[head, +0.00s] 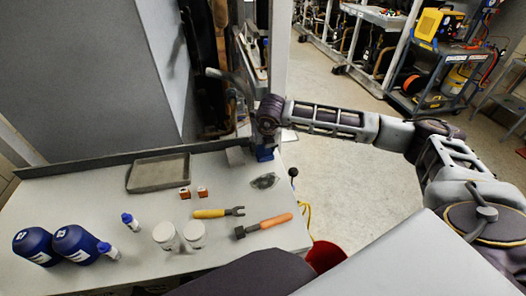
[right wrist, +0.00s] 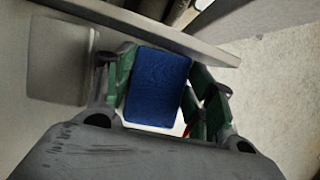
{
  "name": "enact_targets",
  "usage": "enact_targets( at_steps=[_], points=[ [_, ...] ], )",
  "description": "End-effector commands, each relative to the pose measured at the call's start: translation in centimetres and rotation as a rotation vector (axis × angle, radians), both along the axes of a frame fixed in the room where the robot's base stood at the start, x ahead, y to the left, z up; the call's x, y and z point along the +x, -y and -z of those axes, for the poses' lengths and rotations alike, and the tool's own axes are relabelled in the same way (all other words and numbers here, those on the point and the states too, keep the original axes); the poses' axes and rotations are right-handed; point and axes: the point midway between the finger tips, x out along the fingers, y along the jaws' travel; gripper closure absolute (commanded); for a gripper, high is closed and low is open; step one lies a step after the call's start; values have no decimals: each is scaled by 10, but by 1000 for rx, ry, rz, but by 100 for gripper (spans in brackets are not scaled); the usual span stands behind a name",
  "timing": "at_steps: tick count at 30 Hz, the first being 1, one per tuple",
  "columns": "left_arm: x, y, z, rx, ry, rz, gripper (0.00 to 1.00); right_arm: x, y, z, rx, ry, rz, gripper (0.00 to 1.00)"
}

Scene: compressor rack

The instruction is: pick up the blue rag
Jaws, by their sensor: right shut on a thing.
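The blue rag (right wrist: 157,86) is a folded blue block between the green-lined fingers of my right gripper (right wrist: 160,90) in the right wrist view. The gripper is shut on it. In the head view only a small part of the blue rag (head: 265,154) shows below my right gripper (head: 266,142), at the far right corner of the table. The gripper hides the rest. Whether the rag touches the table is hard to tell. My left gripper is out of view.
On the white table (head: 150,215) lie a grey tray (head: 158,172), two small orange boxes (head: 194,192), yellow-handled (head: 212,213) and orange-handled (head: 265,225) tools, blue bottles (head: 75,244) and white jars (head: 180,236). A red bucket (head: 326,256) stands beyond the right edge. A raised rim (head: 90,163) runs along the back.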

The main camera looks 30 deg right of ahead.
Motion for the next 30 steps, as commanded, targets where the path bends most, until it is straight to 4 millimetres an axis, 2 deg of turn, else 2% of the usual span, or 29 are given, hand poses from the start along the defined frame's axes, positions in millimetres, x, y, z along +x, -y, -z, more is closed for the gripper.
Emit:
enact_targets(
  at_steps=[9,19,30],
  points=[
    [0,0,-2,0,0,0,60,-2,0,3,-1,-9,0,67],
    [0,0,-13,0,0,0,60,-2,0,-4,-1,-9,-1,67],
    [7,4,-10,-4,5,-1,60,0,-1,-66,0,-1,-1,67]
  ],
)
